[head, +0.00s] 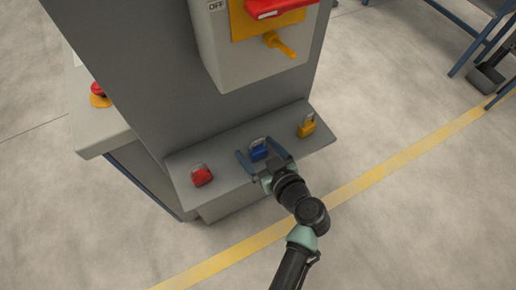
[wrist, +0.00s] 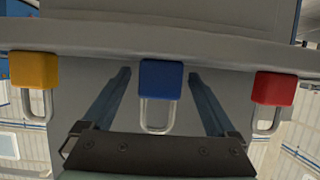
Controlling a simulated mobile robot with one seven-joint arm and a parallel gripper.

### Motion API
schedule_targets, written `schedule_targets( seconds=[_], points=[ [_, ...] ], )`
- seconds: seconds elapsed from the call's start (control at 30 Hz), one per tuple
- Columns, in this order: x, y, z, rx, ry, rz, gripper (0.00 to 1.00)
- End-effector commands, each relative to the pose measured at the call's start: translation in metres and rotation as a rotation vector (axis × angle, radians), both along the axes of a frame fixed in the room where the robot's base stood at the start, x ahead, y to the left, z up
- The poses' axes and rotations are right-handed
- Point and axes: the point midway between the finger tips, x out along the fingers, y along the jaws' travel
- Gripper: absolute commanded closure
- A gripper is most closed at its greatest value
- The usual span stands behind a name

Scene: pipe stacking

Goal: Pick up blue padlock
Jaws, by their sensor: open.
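The blue padlock (head: 258,152) lies on a grey ledge (head: 232,177) between a red and a yellow padlock. In the wrist view the blue padlock (wrist: 161,78) is at the middle, its silver shackle pointing toward my gripper's palm. My gripper (head: 260,158) is open, with one finger on each side of the blue padlock. In the wrist view the fingers of my gripper (wrist: 161,85) stand apart from the padlock, with a gap on both sides. I cannot tell the exact height of the fingertips relative to the ledge.
A red padlock (head: 202,176) lies to the left on the ledge and a yellow padlock (head: 306,127) to the right. Behind the ledge rises a grey panel with a switch box (head: 250,62) and yellow handle (head: 280,45). The floor in front is open.

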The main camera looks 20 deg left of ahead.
Motion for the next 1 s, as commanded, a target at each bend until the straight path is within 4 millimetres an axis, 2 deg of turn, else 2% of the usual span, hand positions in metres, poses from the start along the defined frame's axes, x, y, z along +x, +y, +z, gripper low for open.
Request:
schedule_targets(
  seconds=[0.17, 0.6, 0.7, 0.9, 1.0],
  points=[
    [0.0001, 0.0001, -0.0003, 0.0, 0.0, 0.0, 0.07],
    [-0.0001, -0.0003, -0.0001, 0.0, 0.0, 0.0, 0.85],
    [-0.0001, -0.0003, 0.0, 0.0, 0.0, 0.0, 1.0],
    [0.0002, -0.0003, 0.001, 0.001, -0.001, -0.001, 1.0],
    [0.0006, -0.0003, 0.0076, 0.001, -0.004, -0.001, 1.0]
  ],
)
